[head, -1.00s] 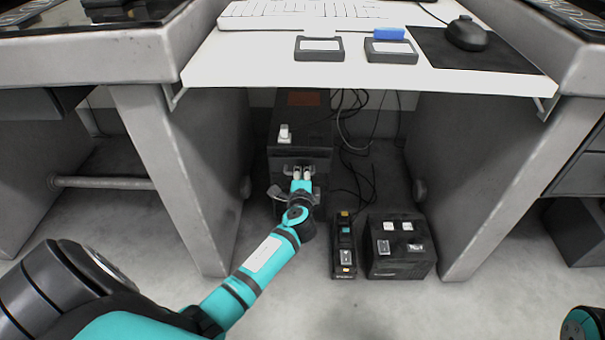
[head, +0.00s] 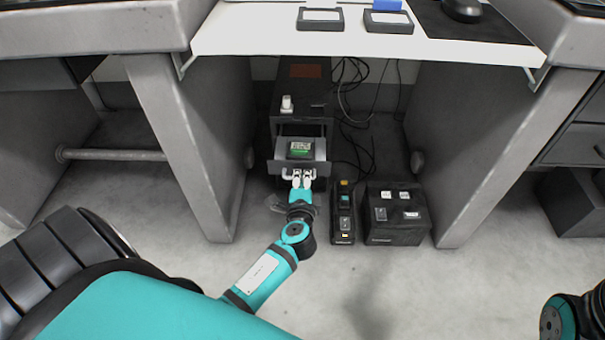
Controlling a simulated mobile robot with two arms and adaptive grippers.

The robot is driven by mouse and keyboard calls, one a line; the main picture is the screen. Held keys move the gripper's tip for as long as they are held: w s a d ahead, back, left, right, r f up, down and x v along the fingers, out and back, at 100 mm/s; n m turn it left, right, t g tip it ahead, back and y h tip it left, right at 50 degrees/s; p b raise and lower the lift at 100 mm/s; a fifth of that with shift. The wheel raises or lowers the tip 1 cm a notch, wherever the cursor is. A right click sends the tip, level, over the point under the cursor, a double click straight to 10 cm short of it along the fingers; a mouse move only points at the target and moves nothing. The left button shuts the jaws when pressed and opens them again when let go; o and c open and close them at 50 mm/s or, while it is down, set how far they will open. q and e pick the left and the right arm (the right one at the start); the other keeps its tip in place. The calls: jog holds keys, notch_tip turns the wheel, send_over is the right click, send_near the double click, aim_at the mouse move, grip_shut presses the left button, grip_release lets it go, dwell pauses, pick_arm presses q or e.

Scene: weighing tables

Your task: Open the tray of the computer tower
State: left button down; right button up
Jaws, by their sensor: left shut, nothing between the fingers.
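The dark computer tower (head: 303,98) stands on the floor under the desk. Its front tray (head: 281,166) is pulled out toward me, and a green and dark item (head: 300,149) lies in it. My left gripper (head: 298,181) is at the light handle on the tray's front; its fingers are close together. Whether they touch the handle is too small to tell. My right arm (head: 570,318) shows only in part at the lower right corner, and its fingers are outside the view.
A slim black device (head: 343,215) and a black box (head: 397,213) stand on the floor right of the tower. Cables (head: 355,110) hang behind. Desk side panels (head: 186,150) flank the space.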

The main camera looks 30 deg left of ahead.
pick_arm(q)
jog(key=c, duration=1.7)
grip_release()
jog(key=shift+o, duration=0.2)
jog(key=v, duration=1.2)
jog(key=shift+w+d, duration=0.1)
